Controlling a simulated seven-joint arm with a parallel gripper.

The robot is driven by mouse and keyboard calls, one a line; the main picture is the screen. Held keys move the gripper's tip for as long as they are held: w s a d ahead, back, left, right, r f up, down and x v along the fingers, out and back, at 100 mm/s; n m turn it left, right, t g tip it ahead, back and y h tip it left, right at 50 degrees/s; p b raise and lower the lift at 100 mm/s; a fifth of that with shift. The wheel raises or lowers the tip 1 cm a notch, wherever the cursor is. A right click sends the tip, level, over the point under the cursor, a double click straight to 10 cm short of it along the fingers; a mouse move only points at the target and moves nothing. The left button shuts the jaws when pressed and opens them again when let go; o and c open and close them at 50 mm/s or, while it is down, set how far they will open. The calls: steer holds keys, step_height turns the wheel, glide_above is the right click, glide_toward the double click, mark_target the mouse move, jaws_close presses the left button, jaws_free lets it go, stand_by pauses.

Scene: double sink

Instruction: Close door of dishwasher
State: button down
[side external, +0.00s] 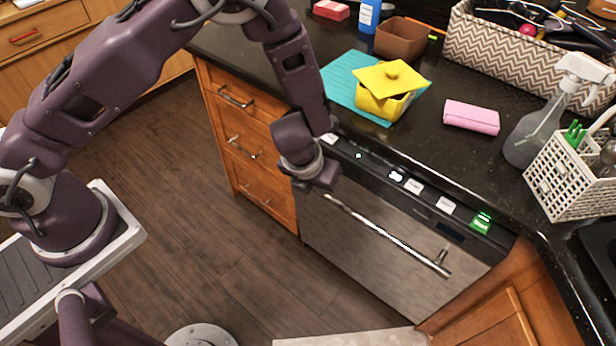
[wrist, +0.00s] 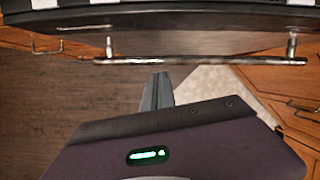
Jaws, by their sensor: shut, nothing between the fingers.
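The dishwasher (side external: 400,240) has a stainless door with a long bar handle (side external: 385,234) and a dark control strip (side external: 400,183) along its top. The door stands about upright under the counter; I cannot tell if a small gap is left at its top. My gripper (side external: 318,183) is in front of the door's upper left corner, near the handle's left end; its fingertips are hard to make out there. In the wrist view my gripper (wrist: 157,90) is shut and empty, below the handle (wrist: 200,60) in the picture. I cannot tell whether it touches the door.
Wooden drawers (side external: 245,150) stand left of the dishwasher, and a wooden cabinet (side external: 490,320) stands right of it. The counter holds a yellow lidded pot (side external: 385,100), a pink sponge (side external: 471,117), a spray bottle (side external: 540,120) and a white basket (side external: 570,180). The floor (side external: 210,240) in front is mostly clear.

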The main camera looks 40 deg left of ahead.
steer(key=s+a+f+n+g+h, duration=0.15)
steer(key=s+a+n+h, duration=0.25)
steer(key=s+a+n, duration=0.65)
steer(key=w+a+r+n+t, duration=0.3)
steer(key=a+n, duration=0.2)
steer(key=n, duration=0.1)
steer(key=w+d+f, duration=0.3)
steer(key=w+f, duration=0.5)
steer(key=shift+w+d+f+h, duration=0.3)
steer(key=shift+w+d+f, duration=0.05)
steer(key=shift+w, duration=0.05)
steer(key=shift+g, duration=0.25)
